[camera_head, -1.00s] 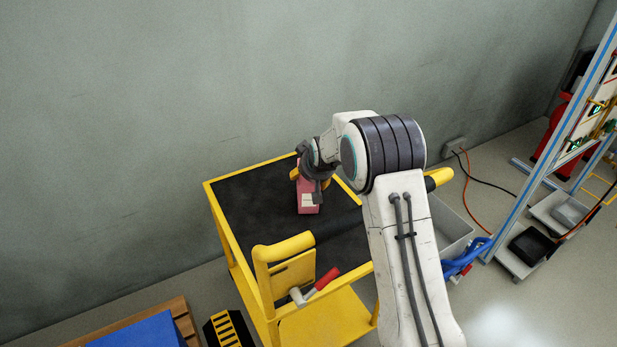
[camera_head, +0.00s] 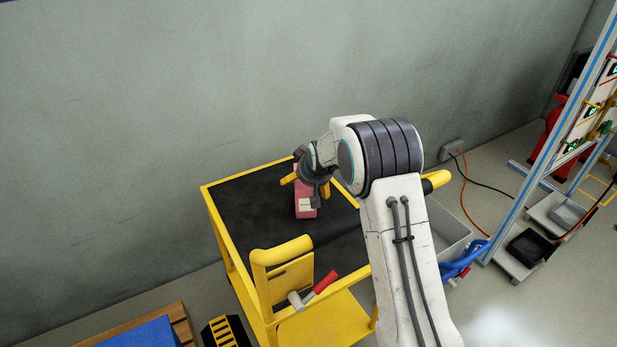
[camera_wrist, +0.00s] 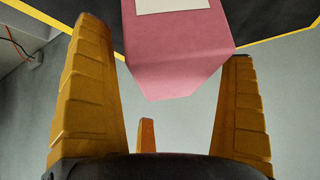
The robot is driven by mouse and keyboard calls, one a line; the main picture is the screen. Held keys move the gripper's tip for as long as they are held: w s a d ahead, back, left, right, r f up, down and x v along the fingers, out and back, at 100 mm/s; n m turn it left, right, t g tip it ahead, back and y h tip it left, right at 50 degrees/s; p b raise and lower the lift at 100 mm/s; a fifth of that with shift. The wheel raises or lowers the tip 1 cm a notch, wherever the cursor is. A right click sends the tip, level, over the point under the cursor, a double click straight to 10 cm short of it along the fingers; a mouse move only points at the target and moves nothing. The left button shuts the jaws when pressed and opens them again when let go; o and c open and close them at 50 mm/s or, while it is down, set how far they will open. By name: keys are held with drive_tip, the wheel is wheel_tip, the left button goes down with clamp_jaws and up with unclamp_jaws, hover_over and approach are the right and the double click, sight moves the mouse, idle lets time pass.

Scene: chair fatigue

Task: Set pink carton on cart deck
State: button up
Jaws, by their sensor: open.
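The pink carton (camera_head: 306,207) with a pale label stands on the black deck of the yellow cart (camera_head: 243,206), toward its far right part. In the wrist view the carton (camera_wrist: 178,55) shows beyond and between the yellow fingers, with gaps on both sides. My gripper (camera_head: 305,183) is right at the carton's upper end and partly hides it in the head view. The fingers (camera_wrist: 175,95) are spread apart and do not touch the carton's sides in the wrist view. The deck (camera_wrist: 268,15) is behind the carton there.
The cart has a raised yellow rim and a yellow handle (camera_head: 282,250) at the near side. A red-handled tool (camera_head: 318,287) hangs by it. A grey bin (camera_head: 449,232) stands right of the cart. The wall is close behind. The deck's left part is bare.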

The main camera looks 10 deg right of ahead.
drive_tip(key=p+v, duration=0.2)
drive_tip(key=v, duration=1)
drive_tip(key=shift+w+d, duration=0.1)
drive_tip(key=shift+w, duration=0.05)
